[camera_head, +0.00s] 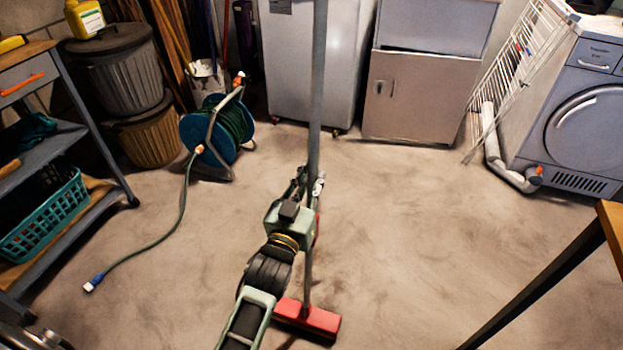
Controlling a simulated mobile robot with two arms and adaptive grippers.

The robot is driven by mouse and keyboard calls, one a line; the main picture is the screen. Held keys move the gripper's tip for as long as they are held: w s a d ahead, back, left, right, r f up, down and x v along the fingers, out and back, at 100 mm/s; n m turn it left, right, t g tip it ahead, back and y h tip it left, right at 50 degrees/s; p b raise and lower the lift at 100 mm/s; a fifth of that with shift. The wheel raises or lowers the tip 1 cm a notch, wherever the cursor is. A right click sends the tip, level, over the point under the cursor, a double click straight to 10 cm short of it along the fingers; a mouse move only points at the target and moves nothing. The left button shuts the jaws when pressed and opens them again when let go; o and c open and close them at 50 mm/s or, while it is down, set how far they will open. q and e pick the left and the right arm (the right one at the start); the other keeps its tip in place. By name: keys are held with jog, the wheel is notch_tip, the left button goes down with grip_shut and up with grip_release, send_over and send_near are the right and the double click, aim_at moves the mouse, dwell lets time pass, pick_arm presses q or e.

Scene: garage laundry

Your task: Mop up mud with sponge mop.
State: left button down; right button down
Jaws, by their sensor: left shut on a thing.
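The sponge mop stands nearly upright, with a long grey pole (317,95) and a red head (310,318) low in the middle of the view. Its head appears to rest on the concrete floor. My left gripper (311,186) is shut on the pole, well above the head. My left arm comes up from the bottom and hides part of the lower pole and the floor beside the head. A faint dark smear, perhaps mud, shows on the floor (287,341) just below the head; its extent is hidden. My right gripper is not in view.
A hose reel (220,132) stands at the left, its green hose (160,240) trailing over the floor. A shelf cart (95,135) is at the left edge, a table (612,235) at the right. A dryer (580,115) and cabinet (415,97) stand behind. The middle floor is clear.

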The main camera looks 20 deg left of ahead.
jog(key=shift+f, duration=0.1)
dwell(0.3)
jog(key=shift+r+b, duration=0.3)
jog(key=shift+b, duration=0.05)
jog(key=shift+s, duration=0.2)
